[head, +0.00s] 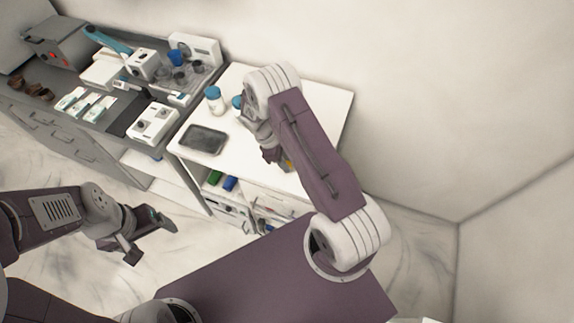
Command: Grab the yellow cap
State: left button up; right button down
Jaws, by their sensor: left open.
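A small yellow patch (288,163), possibly the yellow cap, shows on the white table (331,105), beside my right arm. My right arm and gripper hide most of it, so its shape is unclear. My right gripper (271,152) points down over the table close to the yellow patch. Its fingers are mostly hidden, and I cannot see whether it touches or holds anything. My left gripper (151,240) is open and empty, out over the floor in front of the cabinets, well away from the table top.
A dark tray (204,140) and a blue-capped white bottle (214,100) are on the white table. Another blue-capped item (237,102) stands partly behind my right arm. Green (214,178) and blue (230,183) items sit on the shelf below. Devices crowd the grey counter (95,117) at left.

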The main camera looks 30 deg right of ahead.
jog(key=shift+r+b, duration=0.3)
jog(key=shift+r, duration=0.25)
jog(key=r+b, duration=0.1)
jog(key=r, duration=0.2)
jog(key=shift+s+r, duration=0.1)
jog(key=shift+s, duration=0.1)
jog(key=s+d+r+b, duration=0.2)
jog(key=s+r, duration=0.4)
jog(key=s, duration=0.5)
jog(key=shift+r, duration=0.35)
